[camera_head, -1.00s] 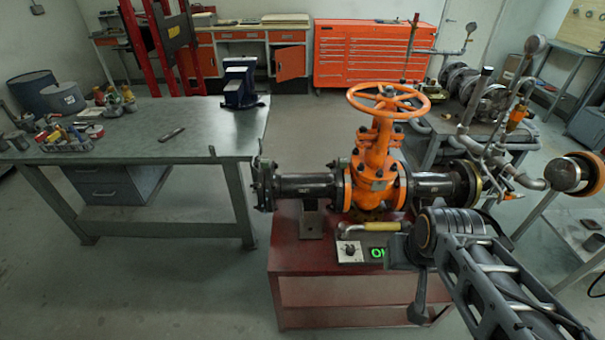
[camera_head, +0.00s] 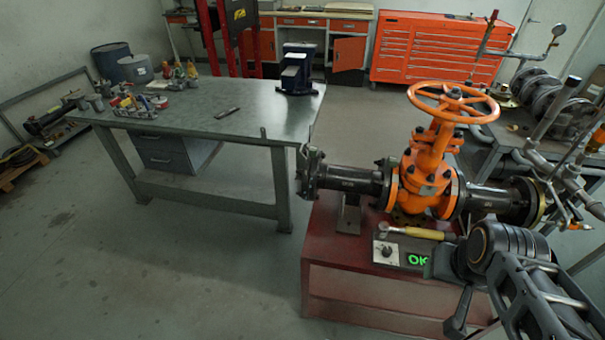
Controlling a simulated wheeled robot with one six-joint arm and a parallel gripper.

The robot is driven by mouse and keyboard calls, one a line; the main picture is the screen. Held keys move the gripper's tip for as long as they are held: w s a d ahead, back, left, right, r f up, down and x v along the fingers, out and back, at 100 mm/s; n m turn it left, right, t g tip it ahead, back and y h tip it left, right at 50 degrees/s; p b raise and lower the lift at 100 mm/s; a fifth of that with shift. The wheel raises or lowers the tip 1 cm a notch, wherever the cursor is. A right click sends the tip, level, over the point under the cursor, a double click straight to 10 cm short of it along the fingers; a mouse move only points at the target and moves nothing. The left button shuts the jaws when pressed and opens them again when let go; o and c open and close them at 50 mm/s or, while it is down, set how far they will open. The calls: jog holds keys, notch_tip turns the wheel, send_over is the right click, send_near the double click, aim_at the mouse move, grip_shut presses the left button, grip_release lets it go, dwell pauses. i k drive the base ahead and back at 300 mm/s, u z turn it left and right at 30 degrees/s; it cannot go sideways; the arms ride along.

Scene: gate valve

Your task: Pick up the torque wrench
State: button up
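A tool with a yellow handle and a grey metal end (camera_head: 415,232) lies on the red stand in front of the orange valve. My gripper (camera_head: 452,300) is at the lower right, in front of the stand, apart from the bench tool. Its fingers are partly hidden by my own arm, and I cannot see whether they are open or shut.
The orange gate valve (camera_head: 428,165) with its handwheel stands on the red stand (camera_head: 375,293), beside a panel (camera_head: 403,254) reading OK. Hand tools and cans crowd the workbench's (camera_head: 200,118) left end; a vise (camera_head: 297,72) stands at its right. Floor left of the stand is clear.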

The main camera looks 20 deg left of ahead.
aim_at(384, 228)
jog(key=u, duration=2.65)
jog(key=k, duration=1)
jog(key=z, duration=1.1)
jog(key=i, duration=0.95)
